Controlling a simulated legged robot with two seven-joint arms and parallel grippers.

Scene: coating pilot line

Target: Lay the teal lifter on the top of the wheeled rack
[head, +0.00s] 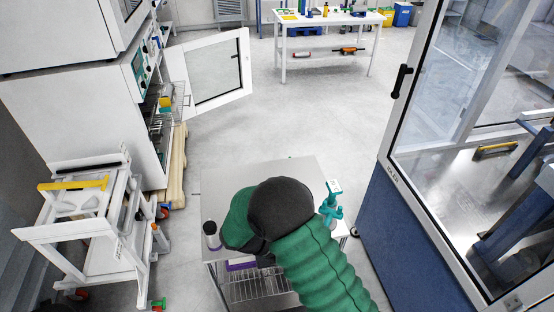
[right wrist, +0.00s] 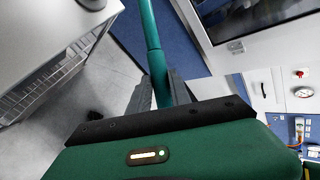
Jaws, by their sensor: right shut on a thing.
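The teal lifter (right wrist: 150,35) shows in the right wrist view as a long teal bar. My right gripper (right wrist: 166,92) is shut on it, and the bar runs away from the dark fingers. Its far end is out of the picture. In the head view my green and black arm hides the gripper and the held part. The wheeled rack (head: 222,180) stands in front of me, with a bare grey metal top and a wire shelf below. In the wrist view its side (right wrist: 40,30) is at the left, apart from the fingers. My left gripper is not in view.
A dark-capped bottle (head: 211,235) stands at the rack's left edge. A teal thing with a white label (head: 331,200) is at its right edge. A white cart (head: 60,225) is at the left. A glazed cabinet with a blue base (head: 400,240) stands close on the right.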

